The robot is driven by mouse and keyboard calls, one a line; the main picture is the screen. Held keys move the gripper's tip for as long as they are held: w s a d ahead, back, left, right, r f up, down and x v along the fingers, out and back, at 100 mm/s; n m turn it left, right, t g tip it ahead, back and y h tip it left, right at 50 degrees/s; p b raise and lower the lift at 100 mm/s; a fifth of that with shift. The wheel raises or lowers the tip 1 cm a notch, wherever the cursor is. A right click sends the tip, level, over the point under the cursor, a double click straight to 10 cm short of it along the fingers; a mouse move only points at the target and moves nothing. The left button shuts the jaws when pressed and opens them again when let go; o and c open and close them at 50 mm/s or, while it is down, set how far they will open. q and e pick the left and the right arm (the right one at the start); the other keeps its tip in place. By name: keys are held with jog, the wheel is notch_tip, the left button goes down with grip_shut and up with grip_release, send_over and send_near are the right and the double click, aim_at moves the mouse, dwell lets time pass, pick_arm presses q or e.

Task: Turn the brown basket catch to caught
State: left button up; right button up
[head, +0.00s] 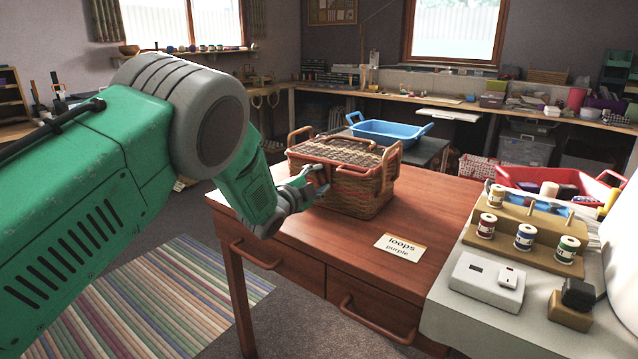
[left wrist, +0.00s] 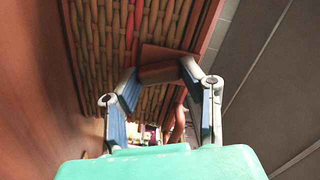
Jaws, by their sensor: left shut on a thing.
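The brown wicker basket (head: 352,192) stands on the wooden table with its woven lid (head: 335,151) down on top. My left gripper (head: 318,183) is at the basket's near left side. In the left wrist view the gripper (left wrist: 158,74) has its fingertips shut on the brown catch (left wrist: 163,56), a flat block against the woven wall (left wrist: 110,35). The fingers partly cover the catch, and its exact turn is hard to tell. In the head view the catch is mostly hidden by the fingers. My right gripper is not in view.
A card reading "loops purple" (head: 400,247) lies in front of the basket on the table (head: 330,235). A blue basket (head: 385,131) is behind. A spool rack (head: 525,235), a white box (head: 487,281) and a red tray (head: 520,176) are at the right.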

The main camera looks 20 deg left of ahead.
pick_arm(q)
jog(key=m+b, duration=0.1)
jog(key=m, duration=0.1)
jog(key=m+b, duration=0.1)
jog(key=m, duration=0.1)
jog(key=shift+s+d+f+m, duration=0.1)
jog(key=shift+d+f+m, duration=0.05)
jog(key=shift+f+m, duration=0.25)
dwell(0.4)
jog(key=o, duration=1.1)
jog(key=shift+o, duration=0.2)
jog(key=shift+r, duration=0.1)
jog(key=shift+r, duration=0.1)
jog(key=v, duration=1.1)
jog(key=shift+s, duration=0.35)
